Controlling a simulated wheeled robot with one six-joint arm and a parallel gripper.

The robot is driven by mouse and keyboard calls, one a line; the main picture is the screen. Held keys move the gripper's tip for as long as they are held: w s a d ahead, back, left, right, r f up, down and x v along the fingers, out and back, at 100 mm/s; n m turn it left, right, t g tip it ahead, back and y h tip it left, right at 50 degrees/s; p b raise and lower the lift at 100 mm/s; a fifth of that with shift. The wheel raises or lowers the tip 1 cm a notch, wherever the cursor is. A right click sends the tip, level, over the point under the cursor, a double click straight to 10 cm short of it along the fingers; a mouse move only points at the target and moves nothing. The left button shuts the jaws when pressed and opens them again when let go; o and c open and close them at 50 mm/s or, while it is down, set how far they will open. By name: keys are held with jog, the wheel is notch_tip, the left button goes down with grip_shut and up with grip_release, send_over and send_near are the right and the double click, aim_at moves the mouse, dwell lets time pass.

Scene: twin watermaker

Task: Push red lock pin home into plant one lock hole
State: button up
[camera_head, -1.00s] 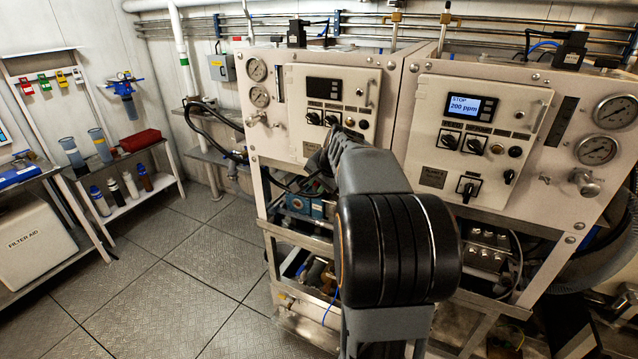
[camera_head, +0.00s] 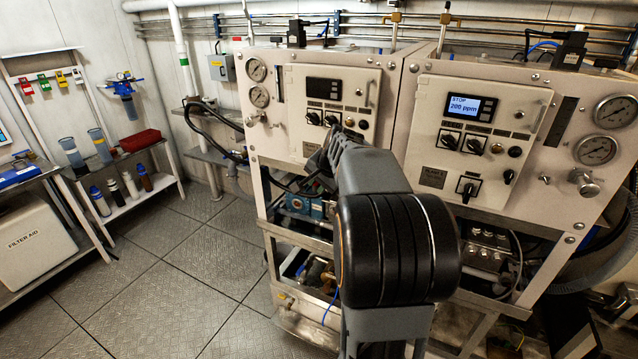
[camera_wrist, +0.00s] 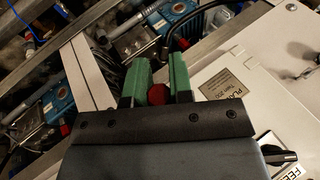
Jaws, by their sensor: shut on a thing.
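In the wrist view my gripper (camera_wrist: 161,72) has two green fingers. They are shut on the red lock pin (camera_wrist: 158,94), whose round red end shows between them near their base. The fingers are over the edge of a white panel (camera_wrist: 226,115) with a grey name plate (camera_wrist: 229,84). In the head view my arm reaches to the lower right part of the left plant's panel (camera_head: 300,115) and covers the gripper and pin. The lock hole cannot be made out in either view.
The second plant's panel (camera_head: 520,115) with a lit "STOP 200 ppm" display (camera_head: 470,107) stands to the right. A black selector knob (camera_wrist: 269,158) is right of the gripper. Blue pumps (camera_wrist: 185,18) and frame rails lie beyond the fingers. The floor (camera_head: 190,260) at left is clear.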

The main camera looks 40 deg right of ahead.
jog(key=shift+w+d+f+p, duration=0.1)
jog(key=shift+w+d+p, duration=0.35)
jog(key=shift+d, duration=0.45)
jog(key=shift+w+d+f+p, duration=0.1)
jog(key=shift+w+d+p, duration=0.1)
jog(key=shift+w+d, duration=0.5)
jog(key=o, duration=0.9)
jog(key=shift+s+d, duration=0.2)
jog(key=shift+c, duration=0.2)
jog(key=v, duration=1.3)
jog(key=shift+s+r+b, duration=0.15)
jog(key=shift+r+b, duration=0.2)
